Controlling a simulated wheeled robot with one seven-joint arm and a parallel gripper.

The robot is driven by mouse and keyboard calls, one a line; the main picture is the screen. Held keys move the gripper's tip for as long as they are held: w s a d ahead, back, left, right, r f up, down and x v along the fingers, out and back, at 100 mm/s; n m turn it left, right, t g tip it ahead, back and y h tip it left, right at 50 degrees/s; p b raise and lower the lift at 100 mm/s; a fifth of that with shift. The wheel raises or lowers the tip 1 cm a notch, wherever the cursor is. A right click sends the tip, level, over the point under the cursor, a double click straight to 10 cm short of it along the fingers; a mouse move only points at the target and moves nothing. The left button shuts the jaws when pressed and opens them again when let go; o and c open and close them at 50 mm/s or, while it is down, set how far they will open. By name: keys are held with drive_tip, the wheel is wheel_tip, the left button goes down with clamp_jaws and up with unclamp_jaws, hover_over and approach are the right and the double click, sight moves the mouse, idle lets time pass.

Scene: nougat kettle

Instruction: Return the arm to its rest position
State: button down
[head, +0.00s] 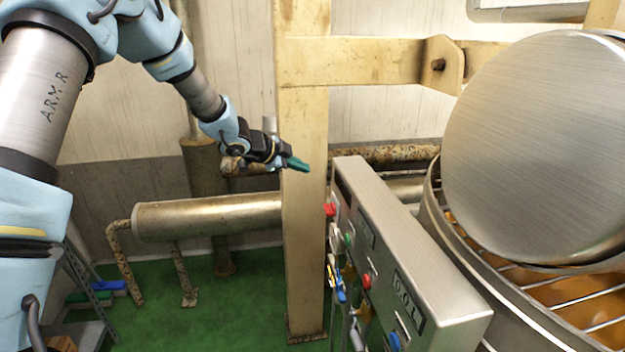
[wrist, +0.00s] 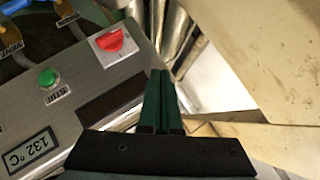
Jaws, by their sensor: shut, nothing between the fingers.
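My arm reaches in from the upper left in the head view. I see no contact with the panel.
The kettle (head: 432,215) with its raised round lid (head: 540,145) stands at right, a grid over its orange contents. The cream post (head: 305,255) rises behind my gripper. A horizontal pipe tank (head: 205,217) runs behind.

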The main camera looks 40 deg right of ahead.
drive_tip(key=w+a+r+n+t+y, duration=0.1)
drive_tip(key=w+a+n+t+y, duration=0.4)
drive_tip(key=a, duration=1)
drive_tip(key=w+a+r+n+y, duration=0.2)
drive_tip(key=a+n, duration=0.6)
drive_tip(key=a, duration=0.8)
drive_tip(key=s+a+f+n+g+y, duration=0.1)
drive_tip(key=s+a+n+g+y, duration=0.2)
drive_tip(key=s+a+n, duration=0.8)
drive_tip(key=s+a+g, duration=0.1)
drive_tip(key=s+a, duration=0.7)
drive_tip(key=shift+a+f+n+g+y, duration=0.3)
drive_tip(key=shift+f+n+y, duration=0.05)
drive_tip(key=shift+n+y, duration=0.05)
